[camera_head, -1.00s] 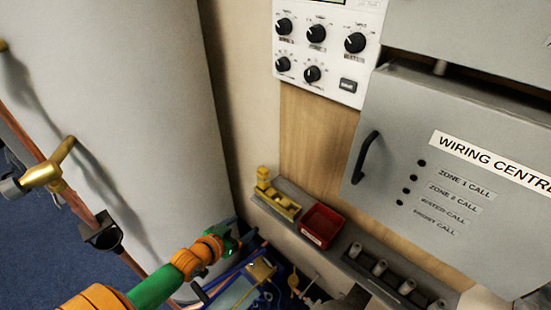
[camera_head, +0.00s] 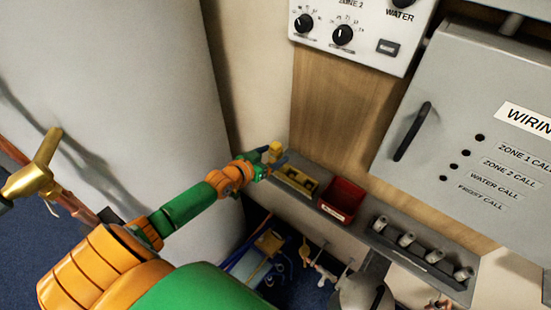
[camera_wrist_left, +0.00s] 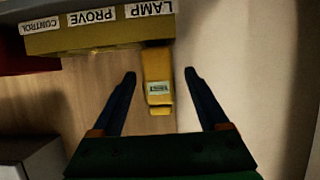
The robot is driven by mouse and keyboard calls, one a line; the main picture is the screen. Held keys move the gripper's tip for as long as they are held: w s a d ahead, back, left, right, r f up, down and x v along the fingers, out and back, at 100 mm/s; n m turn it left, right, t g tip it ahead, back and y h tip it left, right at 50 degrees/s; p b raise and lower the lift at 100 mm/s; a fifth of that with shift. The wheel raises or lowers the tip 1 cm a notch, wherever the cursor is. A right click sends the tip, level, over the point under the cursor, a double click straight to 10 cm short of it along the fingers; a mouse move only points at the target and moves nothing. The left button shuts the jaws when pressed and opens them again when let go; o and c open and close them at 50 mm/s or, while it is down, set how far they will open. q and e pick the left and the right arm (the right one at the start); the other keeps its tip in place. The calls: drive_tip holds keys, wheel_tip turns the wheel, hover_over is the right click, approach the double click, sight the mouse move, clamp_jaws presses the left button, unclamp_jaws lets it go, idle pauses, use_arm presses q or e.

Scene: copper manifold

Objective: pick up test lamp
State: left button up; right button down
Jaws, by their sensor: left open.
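The test lamp, a yellow upright piece (camera_head: 275,148), stands at the left end of a yellow holder (camera_head: 297,180) on the grey shelf. In the left wrist view the lamp (camera_wrist_left: 158,78) shows a small label, and the holder (camera_wrist_left: 98,38) carries the words LAMP, PROVE and CONTROL. My left gripper (camera_head: 272,164) is at the lamp, partly covering it in the head view. In the left wrist view my left gripper (camera_wrist_left: 159,73) is open, with one dark finger on each side of the lamp and gaps between. My right gripper is not in view.
A red bin (camera_head: 342,199) sits beside the holder, then a dark rack (camera_head: 415,252) of grey cylinders. The grey wiring centre box (camera_head: 440,130) overhangs the shelf on the right. A large white cylinder (camera_head: 120,80) stands close on the left. Pipes and tools lie below the shelf.

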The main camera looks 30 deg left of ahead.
sight(274, 146)
use_arm(q)
drive_tip(key=shift+d, duration=0.1)
drive_tip(key=shift+r, duration=0.1)
drive_tip(key=c, duration=0.4)
drive_tip(key=shift+s, duration=0.1)
clamp_jaws()
wheel_tip(274, 146, up, 4)
drive_tip(key=shift+f+p, duration=0.15)
drive_tip(key=shift+p, duration=0.75)
drive_tip(key=s+d+r+p, duration=0.2)
drive_tip(key=s+d+r, duration=0.3)
drive_tip(key=d+r, duration=0.4)
drive_tip(key=shift+s+d+r, duration=0.15)
drive_tip(key=shift+d, duration=1.85)
